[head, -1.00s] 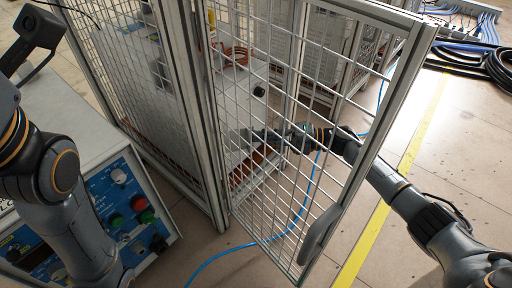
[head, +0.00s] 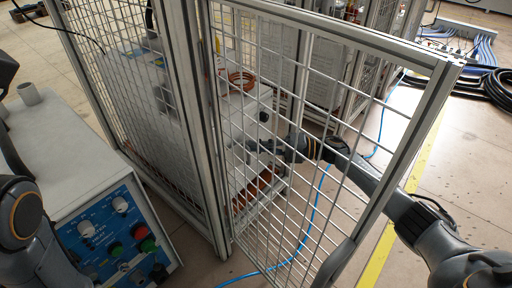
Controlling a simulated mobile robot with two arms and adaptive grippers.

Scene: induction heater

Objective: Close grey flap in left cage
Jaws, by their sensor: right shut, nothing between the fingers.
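The left cage (head: 185,120) has a grey metal frame and wire mesh. Its mesh door (head: 452,75) stands swung open toward me. Inside is a pale box-shaped machine (head: 130,85) with a copper coil and a small dark knob (head: 264,116) on its side. I cannot clearly pick out the grey flap through the mesh. My right gripper (head: 258,147) is shut and empty, close to the machine's side below the knob, seen through the door mesh. I cannot tell whether it touches. Of my left arm only links show at the left edge.
A control box (head: 70,170) with a blue front panel and coloured buttons stands at the left. A blue cable (head: 313,215) runs over the floor beneath the door. A yellow floor line (head: 378,258) and black hoses (head: 497,90) lie to the right.

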